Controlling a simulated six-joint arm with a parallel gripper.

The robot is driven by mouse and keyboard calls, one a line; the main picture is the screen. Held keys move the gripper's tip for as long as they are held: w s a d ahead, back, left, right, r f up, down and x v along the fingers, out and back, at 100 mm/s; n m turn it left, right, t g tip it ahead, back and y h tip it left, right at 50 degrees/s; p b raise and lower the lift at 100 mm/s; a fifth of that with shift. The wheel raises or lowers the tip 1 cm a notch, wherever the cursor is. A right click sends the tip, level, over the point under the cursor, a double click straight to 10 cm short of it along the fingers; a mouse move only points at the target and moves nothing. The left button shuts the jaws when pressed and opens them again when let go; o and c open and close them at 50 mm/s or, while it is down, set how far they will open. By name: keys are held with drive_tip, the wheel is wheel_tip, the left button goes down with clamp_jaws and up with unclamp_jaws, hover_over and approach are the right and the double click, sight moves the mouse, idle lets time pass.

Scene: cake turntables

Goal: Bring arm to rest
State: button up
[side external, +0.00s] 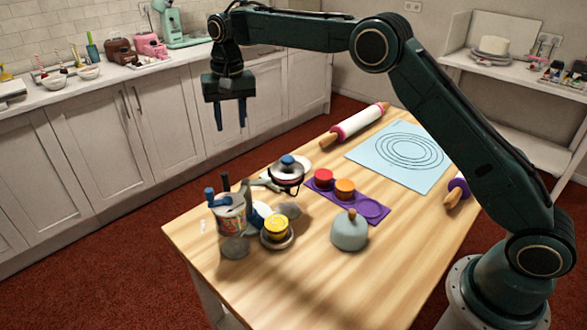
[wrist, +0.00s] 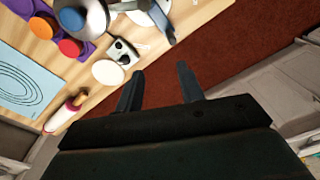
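My gripper (side external: 231,122) hangs high over the red floor, beyond the far left edge of the wooden table (side external: 370,260). Its two fingers point down, stand apart and hold nothing. In the wrist view my gripper (wrist: 160,85) also shows with a clear gap between its fingers, and the table edge lies to their left. My arm reaches up from its base at the right and across above the table. Nothing touches the fingers.
The table carries a can of tools (side external: 232,214), a yellow cup (side external: 277,228), a grey-green lidded dish (side external: 349,231), a purple tray (side external: 371,208) with red and orange cups, a pot (side external: 287,172), a blue mat (side external: 385,168) and rolling pins (side external: 358,124). White cabinets (side external: 90,135) stand behind.

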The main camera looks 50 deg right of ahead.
drive_tip(key=s+d+r+n+t, duration=0.1)
drive_tip(key=s+d+r, duration=0.2)
drive_tip(key=s+r, duration=0.55)
drive_tip(key=s+d+r+n+t, duration=0.1)
drive_tip(key=s+d+r, duration=0.2)
drive_tip(key=s+r, duration=0.55)
drive_tip(key=s+d+f+n+t, duration=0.1)
drive_tip(key=s+f, duration=0.2)
drive_tip(key=s, duration=0.6)
drive_tip(key=s+d+f+n+t, duration=0.1)
drive_tip(key=s+f, duration=0.2)
drive_tip(key=s, duration=0.5)
drive_tip(key=s+d+f+n, duration=0.1)
drive_tip(key=s+f, duration=0.2)
drive_tip(key=s, duration=0.6)
drive_tip(key=shift+s+f+t, duration=0.3)
drive_tip(key=shift+s+t, duration=0.05)
drive_tip(key=shift+t, duration=0.05)
